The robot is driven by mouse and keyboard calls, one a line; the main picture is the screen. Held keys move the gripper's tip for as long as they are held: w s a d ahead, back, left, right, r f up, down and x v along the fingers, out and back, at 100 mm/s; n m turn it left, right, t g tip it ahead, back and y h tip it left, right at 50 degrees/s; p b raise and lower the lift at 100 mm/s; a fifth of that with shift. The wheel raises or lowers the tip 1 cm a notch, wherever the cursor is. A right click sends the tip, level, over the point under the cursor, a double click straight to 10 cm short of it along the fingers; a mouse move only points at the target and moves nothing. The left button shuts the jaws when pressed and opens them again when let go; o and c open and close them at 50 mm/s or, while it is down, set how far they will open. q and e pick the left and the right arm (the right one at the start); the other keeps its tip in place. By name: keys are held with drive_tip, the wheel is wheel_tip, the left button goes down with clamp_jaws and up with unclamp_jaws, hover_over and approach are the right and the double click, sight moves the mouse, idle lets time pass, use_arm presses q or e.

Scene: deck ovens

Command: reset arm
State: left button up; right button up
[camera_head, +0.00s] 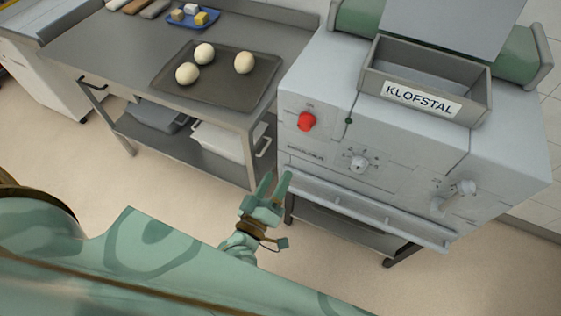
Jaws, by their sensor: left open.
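My left gripper (274,186) is green, with its two fingers apart and nothing between them. It is in front of the gap between the steel table and the grey machine, near the left end of the machine's front ledge. From this view I cannot tell whether it touches the ledge. My right gripper is not in the picture. Large green patterned parts of my own body fill the lower left.
On the steel table (117,60), a dark tray (222,93) bears three pale dough balls. A blue tray (178,21) holds small blocks. Bare floor (330,257) lies below.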

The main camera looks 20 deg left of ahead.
use_arm(q)
drive_tip(key=s+f+m+g+h+b, duration=0.1)
drive_tip(key=s+f+m+g, duration=0.4)
drive_tip(key=f, duration=0.7)
drive_tip(key=s+f+m+g+h, duration=0.1)
drive_tip(key=s+f+m+g, duration=0.5)
drive_tip(key=f, duration=0.7)
drive_tip(key=s+a+f+g+y+b, duration=0.1)
drive_tip(key=s+a+f+g, duration=0.2)
drive_tip(key=s+f, duration=0.4)
drive_tip(key=s+a+f+m+g+y+b, duration=0.1)
drive_tip(key=s+a+f+g, duration=0.3)
drive_tip(key=s, duration=1.2)
wheel_tip(320, 180, down, 4)
drive_tip(key=shift+a+f+m+y+b, duration=0.15)
drive_tip(key=shift+a+m+y+b, duration=0.3)
drive_tip(key=shift+a, duration=0.75)
